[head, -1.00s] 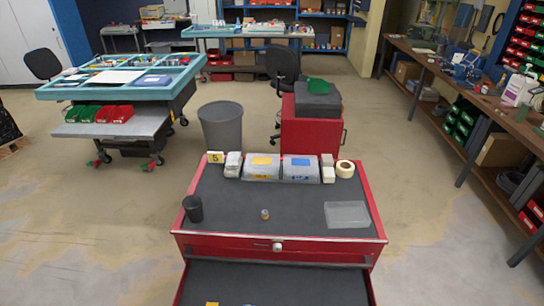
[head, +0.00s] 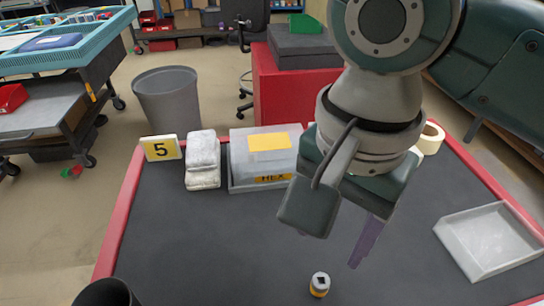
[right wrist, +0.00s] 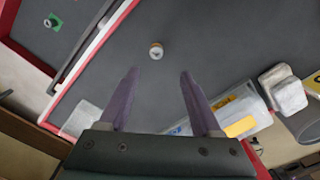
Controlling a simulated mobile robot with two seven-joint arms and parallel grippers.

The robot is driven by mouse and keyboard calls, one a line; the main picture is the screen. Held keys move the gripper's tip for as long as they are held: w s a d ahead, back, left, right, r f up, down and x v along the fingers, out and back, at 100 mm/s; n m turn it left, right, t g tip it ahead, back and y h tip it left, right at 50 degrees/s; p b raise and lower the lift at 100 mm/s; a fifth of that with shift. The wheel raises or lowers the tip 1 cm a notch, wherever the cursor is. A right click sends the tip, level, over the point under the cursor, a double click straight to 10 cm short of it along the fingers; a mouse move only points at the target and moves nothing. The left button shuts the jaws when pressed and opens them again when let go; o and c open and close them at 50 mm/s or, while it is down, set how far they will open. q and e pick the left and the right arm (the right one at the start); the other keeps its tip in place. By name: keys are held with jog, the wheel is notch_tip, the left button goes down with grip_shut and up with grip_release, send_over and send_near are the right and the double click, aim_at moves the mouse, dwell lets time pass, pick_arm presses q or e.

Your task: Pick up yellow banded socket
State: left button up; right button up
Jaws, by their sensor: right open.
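The yellow banded socket (head: 319,285) stands on the dark tabletop near the bottom of the head view, silver on top with a yellow band low down. It also shows in the right wrist view (right wrist: 156,51), just beyond and between the fingertips. My right gripper (head: 364,255) hangs over the table, behind and a little to the right of the socket. Its purple fingers are spread, with nothing between them (right wrist: 158,74). My left gripper is not in view.
A HEX bin with a yellow label (head: 243,172), white blocks (head: 202,160), a 5 sign (head: 161,148) and a tape roll (head: 431,138) line the back edge. A clear tray (head: 490,240) lies right, a black cup (head: 106,292) front left. The tabletop around the socket is clear.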

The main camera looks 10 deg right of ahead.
send_over(322, 280)
jog(key=f, duration=0.4)
jog(key=shift+w+f+b, duration=0.2)
jog(key=shift+f+b, duration=0.1)
jog(key=f, duration=0.3)
jog(key=f+b, duration=0.1)
jog(key=f, duration=0.1)
jog(key=shift+s+f, duration=0.25)
jog(key=shift+f, duration=0.05)
jog(key=shift+c, duration=1.1)
grip_shut()
